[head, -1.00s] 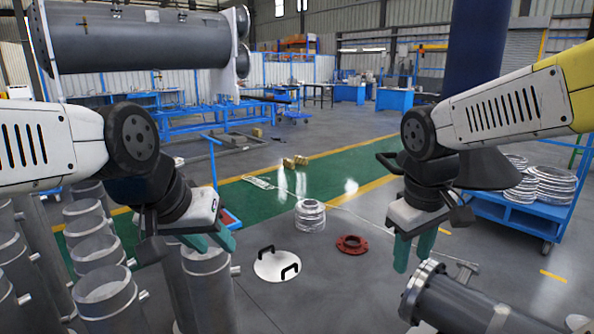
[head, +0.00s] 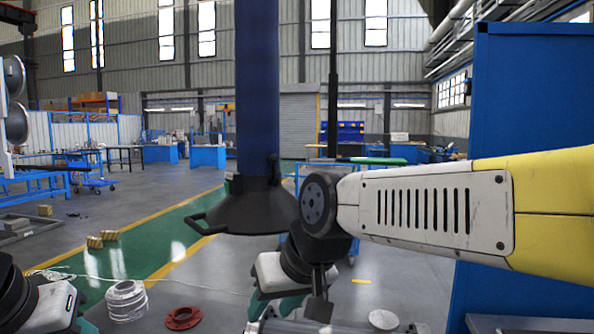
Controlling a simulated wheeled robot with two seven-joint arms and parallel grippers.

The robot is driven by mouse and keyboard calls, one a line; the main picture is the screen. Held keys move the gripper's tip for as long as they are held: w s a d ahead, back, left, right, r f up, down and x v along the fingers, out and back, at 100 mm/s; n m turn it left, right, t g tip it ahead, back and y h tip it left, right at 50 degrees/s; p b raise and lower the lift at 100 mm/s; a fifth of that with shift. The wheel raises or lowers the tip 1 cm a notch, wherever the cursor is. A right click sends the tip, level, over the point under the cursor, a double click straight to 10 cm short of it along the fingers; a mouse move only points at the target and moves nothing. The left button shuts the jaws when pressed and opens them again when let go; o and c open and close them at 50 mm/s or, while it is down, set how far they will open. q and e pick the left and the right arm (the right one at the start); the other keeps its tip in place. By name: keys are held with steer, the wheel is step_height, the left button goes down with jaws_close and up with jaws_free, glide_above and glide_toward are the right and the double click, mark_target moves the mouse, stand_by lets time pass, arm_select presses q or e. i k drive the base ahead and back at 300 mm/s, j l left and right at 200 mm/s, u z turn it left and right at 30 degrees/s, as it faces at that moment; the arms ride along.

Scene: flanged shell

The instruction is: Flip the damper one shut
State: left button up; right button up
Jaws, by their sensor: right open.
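A dark blue vertical duct (head: 257,85) hangs in the middle of the head view and ends in a black flared hood (head: 238,208). A small dark lever-like part (head: 273,167) stands at the right of the hood's neck; I cannot tell for sure that it is the damper handle or how it is set. A bar handle (head: 194,226) sticks out at the hood's left rim. My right gripper (head: 273,308) is open and empty, below the hood and apart from it. My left gripper (head: 84,326) is cut off at the bottom left; its fingers barely show.
A tall blue panel (head: 520,90) stands at the right behind my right arm. Part of a grey flanged shell (head: 300,327) shows at the bottom edge. The green floor lane (head: 150,250) is mostly clear.

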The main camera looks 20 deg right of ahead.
mark_target(273, 182)
steer(key=l+z, duration=0.15)
steer(key=z, duration=0.45)
steer(key=l+z, duration=0.2)
steer(key=z, duration=0.15)
steer(key=i+l+z, duration=0.15)
steer(key=z, duration=0.2)
steer(key=i+l+z, duration=0.1)
steer(key=z, duration=0.25)
steer(key=l, duration=0.1)
